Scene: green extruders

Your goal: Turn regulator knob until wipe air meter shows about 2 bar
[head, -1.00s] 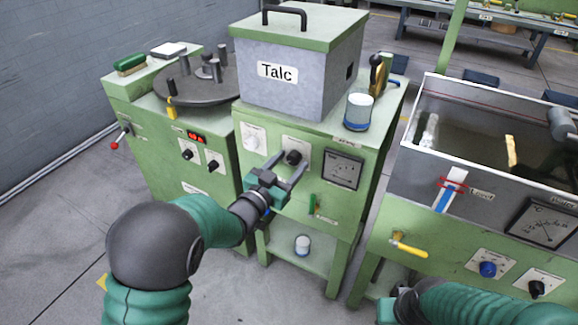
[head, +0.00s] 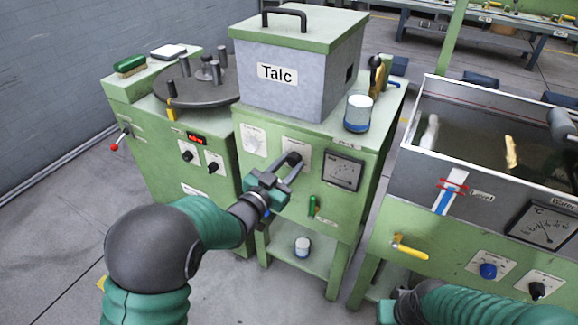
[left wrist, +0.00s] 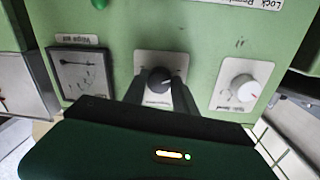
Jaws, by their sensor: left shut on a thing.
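The black regulator knob (head: 293,158) sits on a white plate on the front of the green talc cabinet. My left gripper (head: 285,168) is shut on it, with one finger on each side. The knob also shows in the left wrist view (left wrist: 158,80), between the fingertips. The square meter (head: 342,173) is right of the knob in the head view. It also shows in the left wrist view (left wrist: 84,72), where its needle lies roughly level; its numbers are too small to read. My right gripper (head: 400,305) is at the bottom edge, mostly cut off.
A white knob (left wrist: 241,92) on its own plate is beside the regulator knob. The grey Talc box (head: 292,85) stands on top. A water tank (head: 470,145) is at the right.

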